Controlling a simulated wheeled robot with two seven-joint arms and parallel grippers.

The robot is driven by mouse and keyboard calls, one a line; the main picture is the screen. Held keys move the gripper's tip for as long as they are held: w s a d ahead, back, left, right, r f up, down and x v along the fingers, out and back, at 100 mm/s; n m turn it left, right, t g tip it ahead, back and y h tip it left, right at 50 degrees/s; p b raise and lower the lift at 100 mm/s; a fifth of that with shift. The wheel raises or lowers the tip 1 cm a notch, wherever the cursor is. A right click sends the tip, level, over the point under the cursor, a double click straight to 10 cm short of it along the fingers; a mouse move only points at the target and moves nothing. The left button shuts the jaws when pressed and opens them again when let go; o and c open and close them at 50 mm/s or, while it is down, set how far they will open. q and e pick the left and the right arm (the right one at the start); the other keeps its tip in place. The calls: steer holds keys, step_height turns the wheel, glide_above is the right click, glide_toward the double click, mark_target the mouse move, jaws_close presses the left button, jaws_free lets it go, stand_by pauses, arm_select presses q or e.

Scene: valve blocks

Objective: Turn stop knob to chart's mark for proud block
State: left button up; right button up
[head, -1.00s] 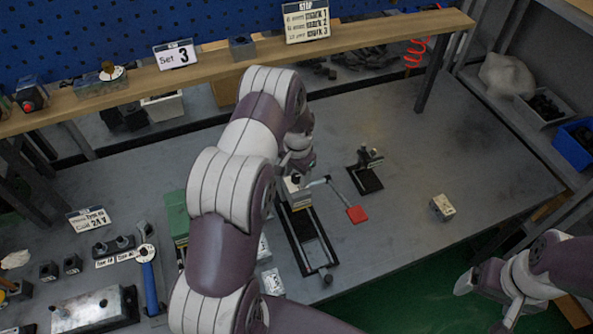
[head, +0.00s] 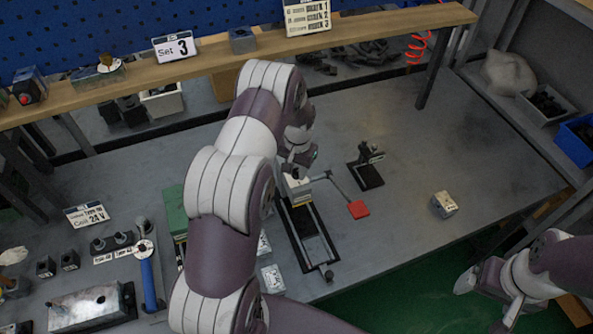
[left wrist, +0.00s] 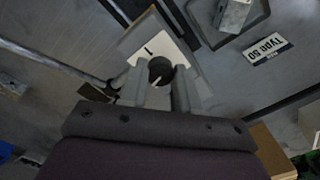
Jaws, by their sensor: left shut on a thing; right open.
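The stop knob (left wrist: 160,71) is a small dark round knob with a pale line, on a white plate (left wrist: 150,38) with a black mark near it. In the left wrist view my left gripper (left wrist: 161,88) has its two fingers on either side of the knob, shut on it. In the head view my left gripper (head: 297,170) is at the far end of a black rail fixture (head: 308,240), partly hidden by my arm. The stop chart (head: 307,17) is on the shelf, cut by the top edge. My right gripper (head: 488,286) is open and empty at lower right.
A red pad (head: 358,209) on a thin arm sticks out right of the fixture. A black stand (head: 367,168) is behind it. A metal block (head: 444,204) sits alone on the right. The Set 3 sign (head: 175,47) is on the shelf. The right table area is mostly clear.

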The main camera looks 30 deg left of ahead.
arm_select(q)
steer(key=n+b, duration=0.1)
steer(key=n, duration=0.2)
steer(key=shift+f+n+b, duration=0.1)
steer(key=shift+n+b, duration=0.3)
steer(key=n+b, duration=0.1)
steer(key=n, duration=0.2)
steer(key=shift+n, duration=0.3)
steer(key=n+b, duration=0.1)
steer(key=n, duration=0.2)
steer(key=shift+n+b, duration=0.3)
steer(key=shift+w+n+b, duration=0.1)
steer(key=shift+n+b, duration=0.3)
steer(key=shift+n, duration=1.7)
steer(key=o, duration=1.1)
steer(key=shift+a, duration=0.1)
steer(key=shift+c, duration=0.2)
